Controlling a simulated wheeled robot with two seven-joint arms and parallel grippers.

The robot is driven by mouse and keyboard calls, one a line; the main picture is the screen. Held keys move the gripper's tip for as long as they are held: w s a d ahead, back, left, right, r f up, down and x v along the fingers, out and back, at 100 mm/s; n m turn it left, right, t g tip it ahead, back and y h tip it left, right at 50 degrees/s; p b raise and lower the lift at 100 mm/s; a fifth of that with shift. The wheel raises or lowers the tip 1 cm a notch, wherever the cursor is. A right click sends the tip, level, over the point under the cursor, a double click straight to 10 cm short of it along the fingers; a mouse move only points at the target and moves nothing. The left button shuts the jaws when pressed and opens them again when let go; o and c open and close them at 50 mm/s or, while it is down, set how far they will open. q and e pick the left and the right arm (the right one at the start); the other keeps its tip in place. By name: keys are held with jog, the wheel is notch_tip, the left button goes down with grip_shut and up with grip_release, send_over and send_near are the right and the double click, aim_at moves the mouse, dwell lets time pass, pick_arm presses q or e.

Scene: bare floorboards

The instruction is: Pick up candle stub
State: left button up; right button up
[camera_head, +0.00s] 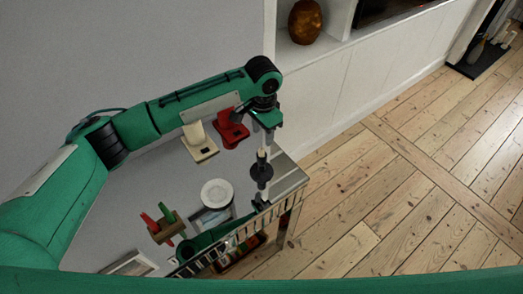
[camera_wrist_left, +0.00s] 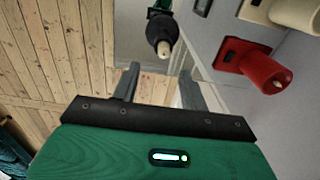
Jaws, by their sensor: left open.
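A short cream candle stub (camera_head: 262,156) stands up from a round black holder (camera_head: 261,172) by the right end of the grey table. In the left wrist view the stub (camera_wrist_left: 163,51) shows as a pale tip on the black holder, ahead of the fingers. My left gripper (camera_head: 264,135) is open and empty just above the stub; its fingers (camera_wrist_left: 160,80) lie either side of the stub's line, apart from it. A green arm part, apparently my right arm, ends in a dark tip (camera_head: 262,201) just below the holder. Whether it grips the holder is unclear.
On the grey table stand a red block with a cylinder (camera_head: 231,129), a similar cream one (camera_head: 199,142), a white round dish (camera_head: 217,193) and a wooden rack (camera_head: 166,230) with red and green pieces. Bare floorboards (camera_head: 400,200) lie free to the right.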

aim_at(262, 149)
pick_arm(q)
jog(key=shift+w+f, duration=0.25)
jog(key=shift+f, duration=1)
jog(key=shift+a+f+p, duration=0.15)
jog(key=shift+f+p, duration=0.7)
notch_tip(262, 149, down, 3)
jog(key=shift+w+r+p, duration=0.1)
jog(key=shift+r+p, duration=0.05)
jog(key=shift+p, duration=0.3)
jog(key=shift+f, duration=0.55)
grip_shut()
pick_arm(e)
jog(key=w+r, duration=0.2)
jog(key=r, duration=0.1)
jog(key=shift+w, duration=0.1)
